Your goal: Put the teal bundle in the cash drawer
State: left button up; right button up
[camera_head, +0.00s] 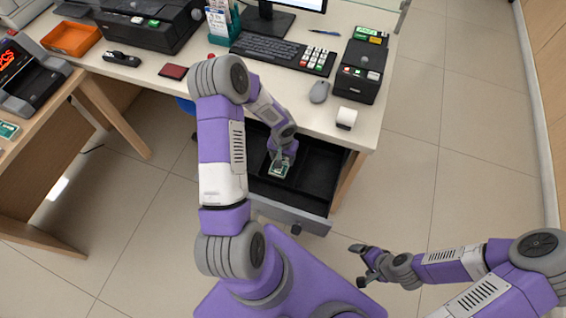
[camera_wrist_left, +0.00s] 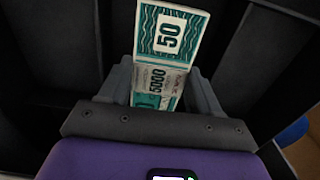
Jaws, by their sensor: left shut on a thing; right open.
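The teal bundle (camera_head: 279,169) is a stack of teal and white notes. My left gripper (camera_head: 280,159) is shut on it, inside the open cash drawer (camera_head: 312,202). In the left wrist view the bundle (camera_wrist_left: 165,50) stands out between the two fingers of my left gripper (camera_wrist_left: 162,88), with dark drawer walls around it. Whether the bundle touches the drawer floor, I cannot tell. My right gripper (camera_head: 362,265) is open and empty, above the floor to the right of the drawer.
The drawer has black dividers and sits under the counter (camera_head: 290,88). On the counter are a keyboard (camera_head: 268,48), a mouse (camera_head: 319,92), a card terminal (camera_head: 362,65) and a dark red booklet (camera_head: 173,71). A second teal bundle (camera_head: 8,130) lies on the left desk.

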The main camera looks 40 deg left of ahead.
aim_at(283, 159)
pick_arm(q)
notch_tip(283, 159, down, 4)
jog(key=shift+r+b, duration=0.2)
jog(key=shift+b, duration=0.4)
jog(key=shift+r, duration=0.1)
jog(key=o, duration=1.1)
notch_tip(283, 159, up, 12)
jog(key=p, duration=0.4)
